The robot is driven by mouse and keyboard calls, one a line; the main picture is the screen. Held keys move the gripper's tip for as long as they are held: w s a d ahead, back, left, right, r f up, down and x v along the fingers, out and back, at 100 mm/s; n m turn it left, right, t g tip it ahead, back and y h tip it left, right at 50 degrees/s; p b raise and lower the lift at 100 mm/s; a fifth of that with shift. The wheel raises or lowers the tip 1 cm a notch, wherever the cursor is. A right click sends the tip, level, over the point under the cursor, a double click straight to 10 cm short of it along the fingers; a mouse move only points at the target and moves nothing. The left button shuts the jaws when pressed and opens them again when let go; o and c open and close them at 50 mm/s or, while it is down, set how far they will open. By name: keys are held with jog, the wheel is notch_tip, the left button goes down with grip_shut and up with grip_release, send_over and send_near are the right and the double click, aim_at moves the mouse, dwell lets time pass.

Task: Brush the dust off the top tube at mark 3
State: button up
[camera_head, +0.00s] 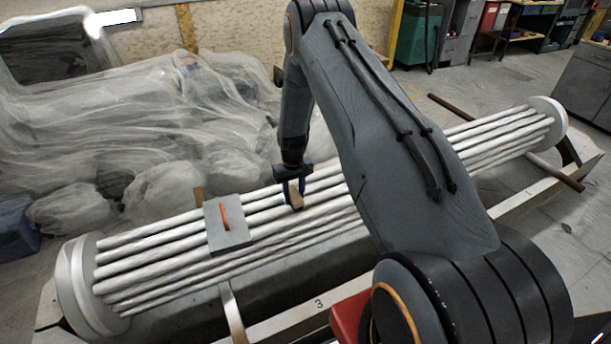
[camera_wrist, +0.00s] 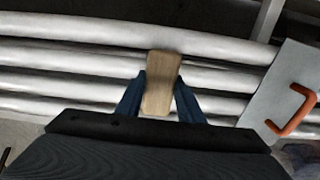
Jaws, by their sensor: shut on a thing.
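My gripper (camera_head: 295,186) is over the middle of the bundle of white tubes (camera_head: 170,249), shut on a wooden block-like handle (camera_head: 295,200), likely the brush. In the wrist view the wooden piece (camera_wrist: 162,82) stands between the blue fingers (camera_wrist: 160,98), its far end over the tubes (camera_wrist: 60,55). Bristles are not visible, and I cannot tell whether it touches a tube. The mark "3" (camera_head: 319,304) is on the pale front rail below the bundle. Dust on the tubes is hard to make out.
A grey plate with an orange handle (camera_head: 225,217) sits on the tubes left of my gripper; it is at the right in the wrist view (camera_wrist: 294,112). Round end plates (camera_head: 84,286) close the bundle. Plastic-sheeted objects (camera_head: 130,130) lie behind. A red box (camera_head: 347,318) is in front.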

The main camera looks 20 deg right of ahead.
jog(key=shift+w+d+b, duration=0.1)
jog(key=shift+d+b, duration=0.25)
jog(key=shift+d, duration=1.6)
notch_tip(320, 180, up, 8)
jog(key=p, duration=0.3)
jog(key=shift+r, duration=0.15)
